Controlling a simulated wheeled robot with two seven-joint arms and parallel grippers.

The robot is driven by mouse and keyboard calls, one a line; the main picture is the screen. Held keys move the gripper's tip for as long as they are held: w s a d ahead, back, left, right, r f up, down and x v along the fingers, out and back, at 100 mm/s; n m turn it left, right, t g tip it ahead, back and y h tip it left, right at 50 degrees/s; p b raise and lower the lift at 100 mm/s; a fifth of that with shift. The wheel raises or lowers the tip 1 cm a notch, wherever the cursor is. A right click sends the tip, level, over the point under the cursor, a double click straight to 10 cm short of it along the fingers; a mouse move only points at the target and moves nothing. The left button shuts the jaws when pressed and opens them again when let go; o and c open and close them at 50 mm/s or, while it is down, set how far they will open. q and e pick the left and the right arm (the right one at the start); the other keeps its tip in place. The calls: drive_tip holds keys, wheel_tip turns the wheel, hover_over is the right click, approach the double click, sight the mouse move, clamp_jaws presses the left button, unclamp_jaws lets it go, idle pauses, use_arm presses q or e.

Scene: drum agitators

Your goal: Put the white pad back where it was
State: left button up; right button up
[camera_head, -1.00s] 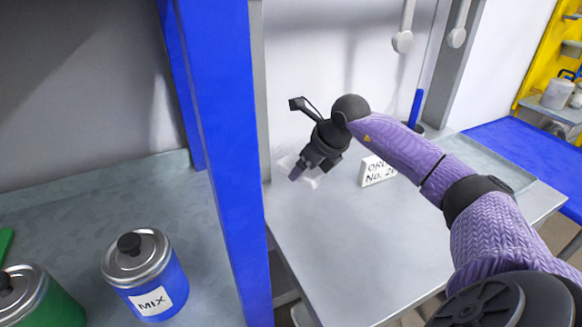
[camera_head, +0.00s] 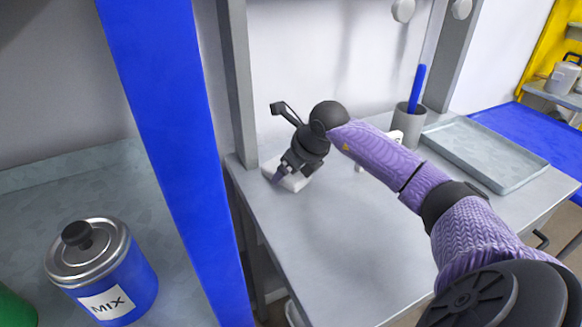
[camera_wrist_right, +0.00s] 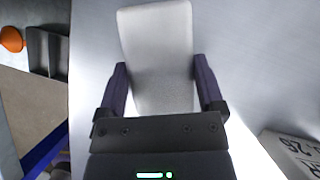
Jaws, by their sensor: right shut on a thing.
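The white pad (camera_head: 294,182) is at the back left corner of the grey table (camera_head: 330,240), at or just above its top; I cannot tell whether it touches. My right gripper (camera_head: 283,174) points down at it and is shut on it. In the right wrist view the pad (camera_wrist_right: 158,55) is a pale rounded slab held between the two purple fingers of my right gripper (camera_wrist_right: 165,88). My left gripper is not in view.
A blue post (camera_head: 175,140) stands left of the table. Beyond it is a blue MIX can (camera_head: 105,275). A grey cup (camera_head: 409,128) with a blue stick and a shallow grey tray (camera_head: 490,150) stand at the table's back right. A white sign (camera_wrist_right: 290,155) lies near the pad. The table's middle is clear.

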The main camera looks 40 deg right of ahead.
drive_tip(key=o, duration=0.9)
drive_tip(key=shift+d+f, duration=0.1)
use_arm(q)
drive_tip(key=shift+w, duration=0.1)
use_arm(e)
drive_tip(key=shift+r+p, duration=0.3)
drive_tip(key=shift+r, duration=0.15)
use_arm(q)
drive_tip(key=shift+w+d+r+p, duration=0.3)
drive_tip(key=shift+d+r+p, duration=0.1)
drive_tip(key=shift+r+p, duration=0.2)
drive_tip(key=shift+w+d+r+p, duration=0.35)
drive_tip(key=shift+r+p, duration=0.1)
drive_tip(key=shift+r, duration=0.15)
use_arm(e)
drive_tip(key=shift+v, duration=5.8)
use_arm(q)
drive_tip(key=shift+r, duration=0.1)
